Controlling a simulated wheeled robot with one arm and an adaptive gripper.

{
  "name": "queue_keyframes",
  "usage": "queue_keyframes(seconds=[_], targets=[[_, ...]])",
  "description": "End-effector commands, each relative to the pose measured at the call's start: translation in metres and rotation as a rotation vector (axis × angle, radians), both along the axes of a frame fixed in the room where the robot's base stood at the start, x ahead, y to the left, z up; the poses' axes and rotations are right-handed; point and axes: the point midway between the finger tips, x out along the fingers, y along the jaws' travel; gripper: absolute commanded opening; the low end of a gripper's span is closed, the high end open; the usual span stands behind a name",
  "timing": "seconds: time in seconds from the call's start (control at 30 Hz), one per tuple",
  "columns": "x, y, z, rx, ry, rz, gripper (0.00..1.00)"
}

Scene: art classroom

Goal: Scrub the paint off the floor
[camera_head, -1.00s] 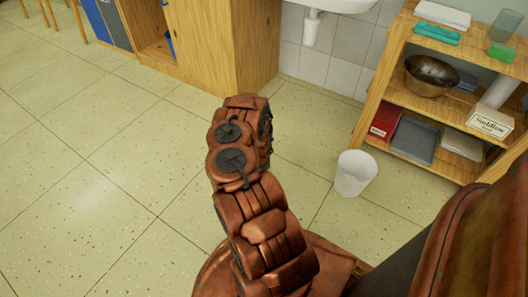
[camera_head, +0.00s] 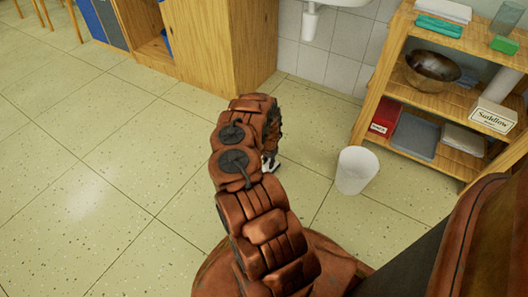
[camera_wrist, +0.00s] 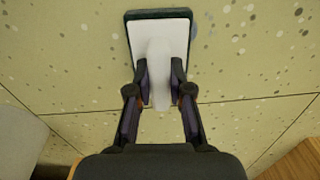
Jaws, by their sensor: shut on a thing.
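In the wrist view my gripper (camera_wrist: 160,72) is shut on the raised handle of a scrubber (camera_wrist: 174,27) with a white back and a dark rim. The scrubber is over the speckled floor (camera_wrist: 255,60); I cannot tell whether it touches it. A small blue-grey smudge (camera_wrist: 195,31) shows on the floor at the scrubber's right edge; I cannot tell if it is paint. In the head view my arm hides most of the gripper, and only a small white and dark bit shows beside it.
A white bin (camera_head: 356,170) stands on the floor right of my arm. A wooden shelf (camera_head: 398,77) with a metal bowl (camera_head: 431,71) is at the right. A wooden cabinet (camera_head: 222,50) and a sink (camera_head: 338,3) are at the back. The floor at the left is clear.

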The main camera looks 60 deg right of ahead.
Motion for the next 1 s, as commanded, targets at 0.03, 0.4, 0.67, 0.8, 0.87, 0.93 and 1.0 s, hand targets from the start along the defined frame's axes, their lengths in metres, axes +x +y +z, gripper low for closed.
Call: queue_keyframes(seconds=[0.03, 0.4, 0.67, 0.8, 0.87, 0.93, 1.0], targets=[[0.002, 0.000, 0.018, -0.001, -0.006, 0.000, 0.00], [0.002, 0.000, 0.050, -0.002, -0.004, 0.002, 0.00], [0.002, 0.000, 0.071, -0.003, -0.004, 0.002, 0.00], [0.002, 0.000, 0.074, -0.003, -0.004, 0.002, 0.00], [0.002, 0.000, 0.073, -0.003, -0.004, 0.002, 0.00], [0.003, 0.000, 0.073, -0.003, -0.004, 0.002, 0.00], [0.003, 0.000, 0.073, -0.003, -0.004, 0.002, 0.00]])
